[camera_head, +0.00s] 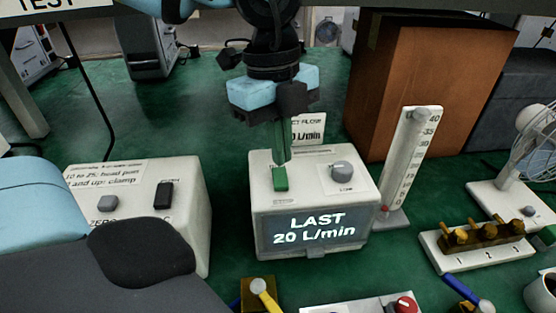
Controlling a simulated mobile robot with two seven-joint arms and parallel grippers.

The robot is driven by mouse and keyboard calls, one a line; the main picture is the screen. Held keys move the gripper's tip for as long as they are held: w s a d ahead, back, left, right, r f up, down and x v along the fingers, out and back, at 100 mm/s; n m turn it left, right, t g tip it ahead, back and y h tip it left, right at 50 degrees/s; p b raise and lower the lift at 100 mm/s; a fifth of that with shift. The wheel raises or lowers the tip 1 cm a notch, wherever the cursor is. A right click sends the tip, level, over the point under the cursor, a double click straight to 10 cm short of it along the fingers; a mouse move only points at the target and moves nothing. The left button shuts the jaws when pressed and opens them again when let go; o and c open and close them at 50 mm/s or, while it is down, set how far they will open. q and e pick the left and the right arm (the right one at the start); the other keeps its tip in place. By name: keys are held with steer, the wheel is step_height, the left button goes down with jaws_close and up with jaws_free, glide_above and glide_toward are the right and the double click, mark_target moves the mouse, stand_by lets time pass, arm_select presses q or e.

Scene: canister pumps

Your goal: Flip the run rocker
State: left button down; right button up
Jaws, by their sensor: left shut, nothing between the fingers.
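A white pump box (262,215) stands on the green bench, its front display reading "LAST 20 L/min". On its top at the left is a green rocker (280,180); its small label is not legible. A grey knob (342,171) is at the right of the same top. My left gripper (281,161) points down from above, shut and empty, its fingertips right at the rear edge of the green rocker. I cannot tell whether they touch it. My right gripper is not in view.
A white box with a black switch (163,195) stands to the left. A flow gauge (406,160), a brown box (425,90), a fan (540,140) and a valve block (480,248) are to the right. A yellow-handled valve (262,290) and a red knob (405,304) are in front.

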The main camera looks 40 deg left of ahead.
arm_select(q)
steer(key=shift+r+p, duration=0.65)
steer(key=shift+r, duration=0.75)
